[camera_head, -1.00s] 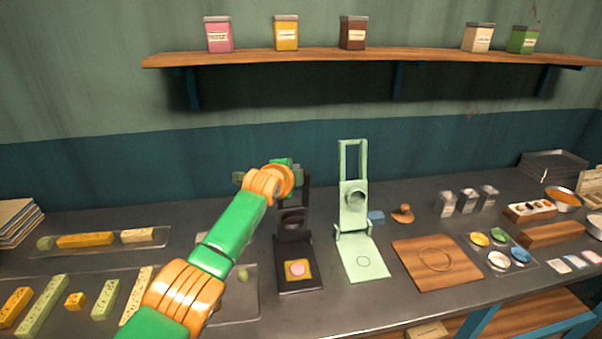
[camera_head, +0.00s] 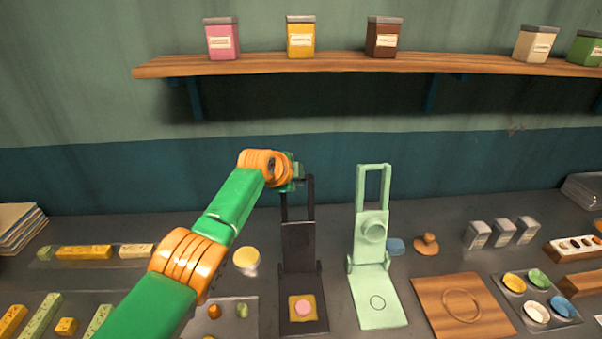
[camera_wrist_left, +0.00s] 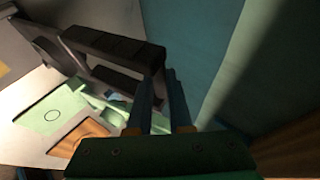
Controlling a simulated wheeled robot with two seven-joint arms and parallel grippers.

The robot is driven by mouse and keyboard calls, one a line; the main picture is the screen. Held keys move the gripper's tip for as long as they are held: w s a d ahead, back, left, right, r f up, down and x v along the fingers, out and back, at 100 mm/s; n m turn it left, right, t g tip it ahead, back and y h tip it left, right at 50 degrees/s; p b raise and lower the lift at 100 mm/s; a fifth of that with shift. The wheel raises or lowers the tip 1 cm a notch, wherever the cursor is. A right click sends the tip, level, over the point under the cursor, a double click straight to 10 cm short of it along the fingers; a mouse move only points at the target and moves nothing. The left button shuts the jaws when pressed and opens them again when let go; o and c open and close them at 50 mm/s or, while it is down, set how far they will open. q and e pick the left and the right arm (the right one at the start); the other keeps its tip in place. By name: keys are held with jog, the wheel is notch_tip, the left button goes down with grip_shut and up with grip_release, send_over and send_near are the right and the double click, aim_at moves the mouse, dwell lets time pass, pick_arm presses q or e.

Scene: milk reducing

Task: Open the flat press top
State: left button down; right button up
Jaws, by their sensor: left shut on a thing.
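The black flat press stands open on the dark counter. Its top (camera_head: 298,245) stands upright behind its base (camera_head: 313,325), hinged at the rear. A pink round piece (camera_head: 303,306) on a yellow square lies on the base. My left gripper (camera_head: 293,178) is at the upper end of the top, shut on its handle; the exact contact is partly hidden by the gripper. In the left wrist view the dark handle frame (camera_wrist_left: 115,50) runs up to my fingers (camera_wrist_left: 160,110). My right gripper is not in view.
A pale green press (camera_head: 370,245) stands open just to the right. A wooden board (camera_head: 425,300) and a brown stamp (camera_head: 427,245) lie farther right. A shelf (camera_head: 350,62) with several jars hangs above. Trays of coloured bars lie left.

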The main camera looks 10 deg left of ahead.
pick_arm(q)
jog(key=shift+s+f, duration=0.1)
jog(key=shift+s, duration=0.05)
jog(key=c, duration=1.2)
grip_release()
jog(key=o, duration=0.4)
jog(key=shift+c, duration=0.2)
jog(key=b+v, duration=0.3)
jog(key=v, duration=0.4)
